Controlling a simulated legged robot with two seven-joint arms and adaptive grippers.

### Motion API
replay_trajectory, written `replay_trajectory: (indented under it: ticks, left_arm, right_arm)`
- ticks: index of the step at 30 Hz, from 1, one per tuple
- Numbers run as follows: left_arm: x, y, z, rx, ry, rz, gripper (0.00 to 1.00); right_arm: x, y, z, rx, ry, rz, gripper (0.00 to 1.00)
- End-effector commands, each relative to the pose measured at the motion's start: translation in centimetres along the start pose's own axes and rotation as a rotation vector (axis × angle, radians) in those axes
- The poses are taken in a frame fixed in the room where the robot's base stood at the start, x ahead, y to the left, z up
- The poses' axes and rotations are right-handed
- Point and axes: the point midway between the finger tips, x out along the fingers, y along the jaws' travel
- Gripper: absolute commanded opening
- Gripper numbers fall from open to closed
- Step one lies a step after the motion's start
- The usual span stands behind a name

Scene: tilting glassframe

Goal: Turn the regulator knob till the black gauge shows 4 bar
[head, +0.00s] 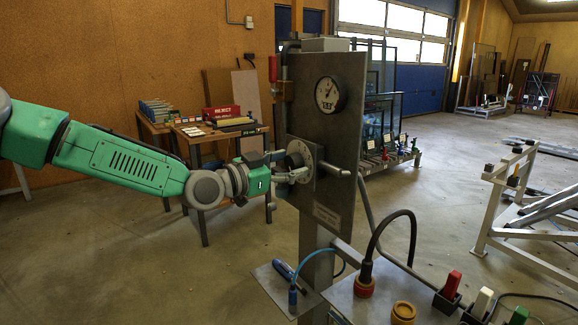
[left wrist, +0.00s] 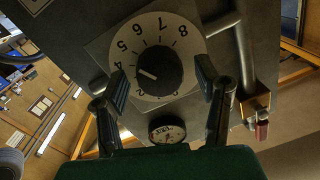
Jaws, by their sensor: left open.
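The regulator knob is a black knob (left wrist: 160,71) in the middle of a white numbered dial (left wrist: 160,29); its white mark points roughly toward the 4. The dial also shows edge-on in the head view (head: 300,153), on the steel panel. The black gauge (head: 328,94) is above it, black-rimmed with a white face; it also shows in the left wrist view (left wrist: 168,130). Its needle is too small to read surely. My left gripper (head: 288,166) is open in front of the dial, its fingers on either side of the knob and apart from it. My right gripper is not in view.
A steel bar (head: 335,169) sticks out beside the dial. Below are a blue-handled tool (head: 284,270) on a small shelf and a bench with cables and coloured switches (head: 452,285). A table with a red bin (head: 221,112) stands behind my arm.

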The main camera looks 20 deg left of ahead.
Motion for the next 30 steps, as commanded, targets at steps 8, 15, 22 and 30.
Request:
replay_trajectory:
  ticks: [8, 15, 22, 30]
  left_arm:
    - [-0.01, -0.02, 0.0, 0.0, 0.0, 0.0, 0.08]
    - [0.01, -0.08, -0.03, -0.008, -0.001, -0.002, 0.08]
    - [0.01, -0.17, -0.1, -0.088, -0.005, -0.001, 0.08]
    - [0.01, -0.33, -0.17, -0.271, -0.015, 0.001, 0.08]
  right_arm:
    - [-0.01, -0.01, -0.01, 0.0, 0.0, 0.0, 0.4]
    - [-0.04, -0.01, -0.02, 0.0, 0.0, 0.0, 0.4]
    - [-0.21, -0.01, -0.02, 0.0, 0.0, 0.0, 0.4]
    - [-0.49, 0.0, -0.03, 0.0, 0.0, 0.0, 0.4]
